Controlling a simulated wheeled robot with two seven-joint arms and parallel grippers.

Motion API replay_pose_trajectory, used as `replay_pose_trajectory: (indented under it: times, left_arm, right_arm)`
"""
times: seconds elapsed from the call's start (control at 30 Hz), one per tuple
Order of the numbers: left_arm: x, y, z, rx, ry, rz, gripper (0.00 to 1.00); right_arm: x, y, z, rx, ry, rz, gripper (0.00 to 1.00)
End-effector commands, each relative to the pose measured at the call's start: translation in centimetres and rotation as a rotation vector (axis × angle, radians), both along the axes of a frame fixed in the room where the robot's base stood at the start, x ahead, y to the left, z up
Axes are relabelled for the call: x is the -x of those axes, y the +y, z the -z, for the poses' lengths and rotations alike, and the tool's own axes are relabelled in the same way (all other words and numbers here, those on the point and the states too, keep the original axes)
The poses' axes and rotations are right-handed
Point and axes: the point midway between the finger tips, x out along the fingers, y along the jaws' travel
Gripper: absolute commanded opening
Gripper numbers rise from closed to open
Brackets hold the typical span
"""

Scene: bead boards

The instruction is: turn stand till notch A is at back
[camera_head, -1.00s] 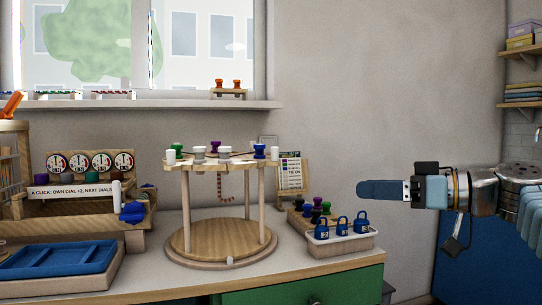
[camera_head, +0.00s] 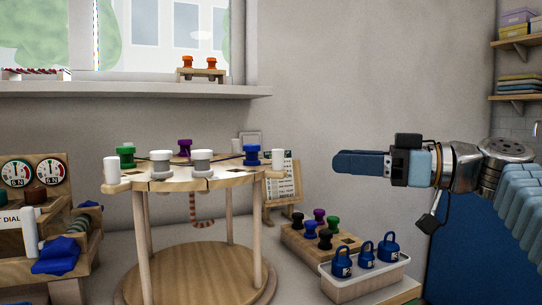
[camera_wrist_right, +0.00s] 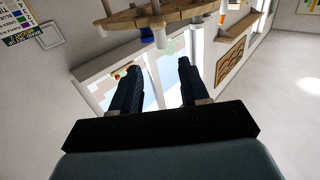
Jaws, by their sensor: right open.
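The stand (camera_head: 190,181) is a round wooden top on legs above a round wooden base (camera_head: 190,275). Green, purple, white-grey and blue spools sit on the top, and white pegs stick up at its rim. Small dark marks show at the front rim; I cannot read a letter A on any notch. My right gripper (camera_head: 340,163) is right of the stand, about level with its top, and touches nothing. In the right wrist view its two fingers (camera_wrist_right: 158,70) are apart and empty, with the stand's edge (camera_wrist_right: 125,18) beyond, upside down. My left gripper is out of view.
A rack of dark, purple, green and blue spools (camera_head: 318,238) and a white tray with blue padlocks (camera_head: 368,275) stand right of the base. A small card on an easel (camera_head: 283,180) is behind. A dial box (camera_head: 35,190) is at left. Open air lies between gripper and stand.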

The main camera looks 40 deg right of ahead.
Motion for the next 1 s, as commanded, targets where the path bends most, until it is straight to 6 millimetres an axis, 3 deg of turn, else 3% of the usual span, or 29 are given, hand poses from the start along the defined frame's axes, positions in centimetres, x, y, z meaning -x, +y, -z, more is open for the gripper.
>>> replay_pose_trajectory:
  times: [0.5, 0.7, 1.0]
  left_arm:
    - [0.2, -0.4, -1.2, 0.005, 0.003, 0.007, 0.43]
    - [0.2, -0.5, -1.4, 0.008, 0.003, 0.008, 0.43]
    - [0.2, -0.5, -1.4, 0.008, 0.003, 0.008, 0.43]
  right_arm:
    - [-9.2, 5.6, 0.0, 0.000, 0.004, -0.002, 0.45]
    - [-10.7, 6.5, 0.0, 0.000, 0.001, 0.000, 0.45]
    - [-10.8, 6.6, 0.1, -0.001, 0.001, 0.000, 0.43]
